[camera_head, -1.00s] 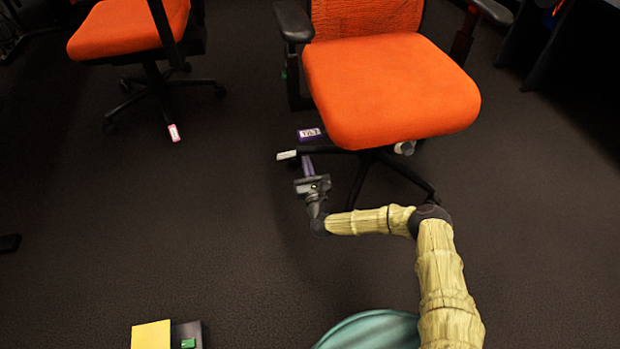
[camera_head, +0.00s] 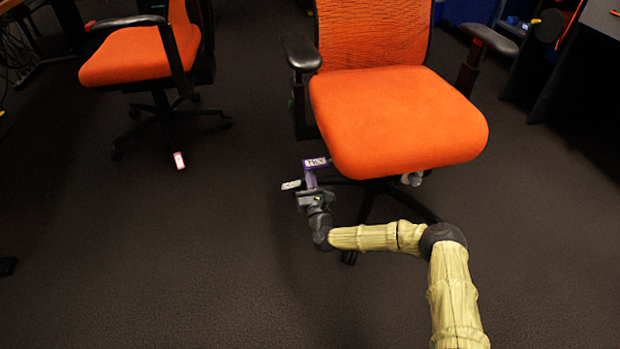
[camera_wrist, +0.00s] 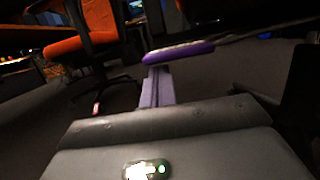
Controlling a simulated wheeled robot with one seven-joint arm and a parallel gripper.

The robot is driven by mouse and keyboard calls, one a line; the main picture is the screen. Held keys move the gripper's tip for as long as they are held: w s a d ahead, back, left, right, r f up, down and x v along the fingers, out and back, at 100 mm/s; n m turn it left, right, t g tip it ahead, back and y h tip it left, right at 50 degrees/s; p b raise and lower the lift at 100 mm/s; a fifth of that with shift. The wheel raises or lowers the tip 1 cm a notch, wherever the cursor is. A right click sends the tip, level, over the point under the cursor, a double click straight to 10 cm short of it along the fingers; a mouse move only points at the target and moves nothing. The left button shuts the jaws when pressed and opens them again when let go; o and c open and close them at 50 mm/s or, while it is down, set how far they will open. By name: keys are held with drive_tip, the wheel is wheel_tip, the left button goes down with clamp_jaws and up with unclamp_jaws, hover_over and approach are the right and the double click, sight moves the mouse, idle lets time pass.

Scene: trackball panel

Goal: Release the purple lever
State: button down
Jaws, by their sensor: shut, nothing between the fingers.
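The purple lever (camera_head: 315,162) sticks out under the left edge of the orange chair seat and has a white printed label. In the wrist view it is a flat purple paddle (camera_wrist: 180,52) on a dark rod running off to the right. My gripper (camera_head: 311,177) is shut and empty, just below the lever in the head view. In the wrist view its lilac fingers (camera_wrist: 157,78) end right at the paddle's underside. I cannot tell whether they touch it.
The orange chair (camera_head: 395,120) stands on a dark wheeled base. A white-labelled tab (camera_head: 291,185) lies left of my gripper. A grey lever (camera_head: 412,179) shows under the seat's right side. A second orange chair (camera_head: 135,57) stands back left.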

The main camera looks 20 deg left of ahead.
wheel_tip(320, 180, up, 8)
drive_tip(key=m+h+p, duration=0.1)
drive_tip(key=m, duration=0.4)
drive_tip(key=shift+r+m+t+h, duration=0.15)
drive_tip(key=shift+m+t+h, duration=0.25)
drive_tip(key=shift+w+r, duration=0.1)
drive_tip(key=s+d+f+p, duration=0.1)
drive_tip(key=s+d+f, duration=0.2)
drive_tip(key=s+f, duration=0.3)
drive_tip(key=s, duration=0.3)
drive_tip(key=shift+s+f+p, duration=0.3)
drive_tip(key=shift+f, duration=0.1)
drive_tip(key=shift+d, duration=0.1)
